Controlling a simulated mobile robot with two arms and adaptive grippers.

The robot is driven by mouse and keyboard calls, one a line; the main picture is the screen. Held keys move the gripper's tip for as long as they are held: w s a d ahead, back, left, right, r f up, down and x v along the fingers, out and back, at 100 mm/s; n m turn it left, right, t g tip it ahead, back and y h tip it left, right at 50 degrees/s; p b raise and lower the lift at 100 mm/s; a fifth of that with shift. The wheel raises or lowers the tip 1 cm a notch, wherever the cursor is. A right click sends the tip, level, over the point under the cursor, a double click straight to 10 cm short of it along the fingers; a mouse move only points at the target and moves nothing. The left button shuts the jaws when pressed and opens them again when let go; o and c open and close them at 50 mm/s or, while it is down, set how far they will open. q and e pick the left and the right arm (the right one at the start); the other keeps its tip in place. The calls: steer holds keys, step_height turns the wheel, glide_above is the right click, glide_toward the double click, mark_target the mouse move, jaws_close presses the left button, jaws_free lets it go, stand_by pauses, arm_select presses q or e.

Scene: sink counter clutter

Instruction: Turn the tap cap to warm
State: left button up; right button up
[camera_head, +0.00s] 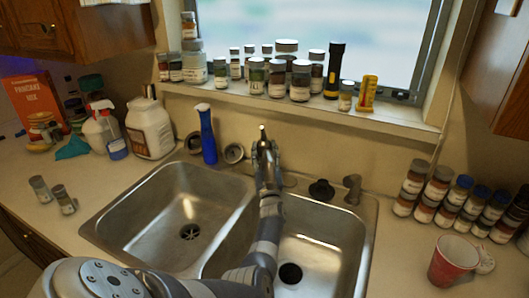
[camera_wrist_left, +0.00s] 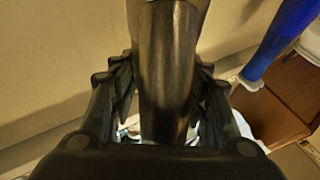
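The tap (camera_head: 263,131) stands at the back of the double sink, near the divider. Only a small upper part shows in the head view; my left gripper (camera_head: 266,150) and arm hide the rest. In the left wrist view, a dark metal part of the tap (camera_wrist_left: 168,75) runs between the two fingers of my left gripper (camera_wrist_left: 166,85). The fingers lie close along both its sides; whether they press on it cannot be told. The tap cap's warm or cold setting is not readable. My right gripper is not in view.
A black stopper (camera_head: 321,190) and a small metal fixture (camera_head: 352,188) are to the right. Jars line the windowsill (camera_head: 380,114). A red cup (camera_head: 453,260) is at far right.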

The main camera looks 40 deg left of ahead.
mark_target(262, 165)
arm_select(q)
steer(key=shift+s+a+m+t+h, duration=0.15)
steer(key=shift+m+t+h, duration=0.3)
steer(key=shift+t, duration=0.25)
steer(key=shift+c, duration=0.4)
steer(key=shift+m+t+h, duration=0.75)
steer(key=shift+t+h, duration=0.25)
steer(key=shift+h, duration=0.25)
steer(key=o, duration=1.1)
steer(key=shift+c, duration=0.2)
steer(key=v, duration=0.7)
steer(key=shift+s+f, duration=0.1)
steer(key=shift+s, duration=0.15)
